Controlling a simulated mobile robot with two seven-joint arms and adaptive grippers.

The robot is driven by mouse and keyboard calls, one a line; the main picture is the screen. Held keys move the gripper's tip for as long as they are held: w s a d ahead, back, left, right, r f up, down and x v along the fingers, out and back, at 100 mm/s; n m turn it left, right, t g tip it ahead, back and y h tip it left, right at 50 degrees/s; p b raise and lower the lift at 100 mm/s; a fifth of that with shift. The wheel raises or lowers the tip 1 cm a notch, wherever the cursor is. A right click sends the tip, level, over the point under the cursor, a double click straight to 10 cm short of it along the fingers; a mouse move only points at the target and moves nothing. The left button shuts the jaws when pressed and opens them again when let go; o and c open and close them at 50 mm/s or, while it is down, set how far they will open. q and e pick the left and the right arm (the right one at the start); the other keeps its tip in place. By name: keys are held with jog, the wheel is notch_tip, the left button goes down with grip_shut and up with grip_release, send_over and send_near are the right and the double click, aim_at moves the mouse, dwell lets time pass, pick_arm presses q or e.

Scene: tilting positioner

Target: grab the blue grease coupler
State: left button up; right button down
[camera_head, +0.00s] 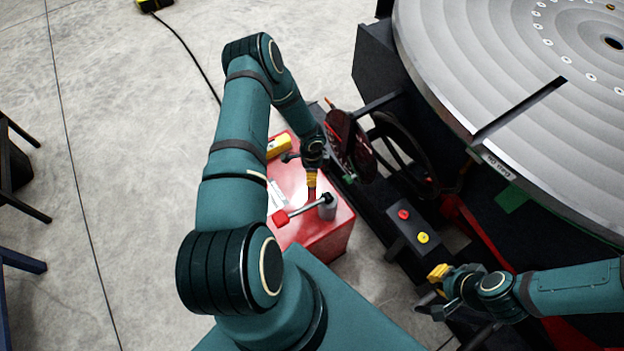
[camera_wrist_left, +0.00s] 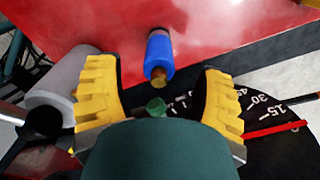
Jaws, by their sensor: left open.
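The blue grease coupler (camera_wrist_left: 159,53) shows in the left wrist view as a short blue cylinder with a brass tip, against a red surface (camera_wrist_left: 240,22). My left gripper (camera_wrist_left: 157,72) is open, with one yellow finger on each side of the coupler and visible gaps between; I cannot tell the depth between them. In the head view my left gripper (camera_head: 311,181) points down over the red box (camera_head: 325,240); the coupler cannot be made out there. My right gripper (camera_head: 437,275) is at the lower right, away from the box, and its opening is unclear.
A grey cylinder (camera_head: 327,209) and a red-ended lever (camera_head: 281,217) are close to my left gripper. A yellow item (camera_head: 278,146) lies on the box. A button box (camera_head: 412,226) and the large round table (camera_head: 470,60) stand to the right.

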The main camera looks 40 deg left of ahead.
pick_arm(q)
notch_tip(320, 180, down, 4)
jog(key=shift+r+b, duration=0.1)
jog(key=shift+b, duration=0.25)
grip_shut()
jog(key=shift+r, duration=0.1)
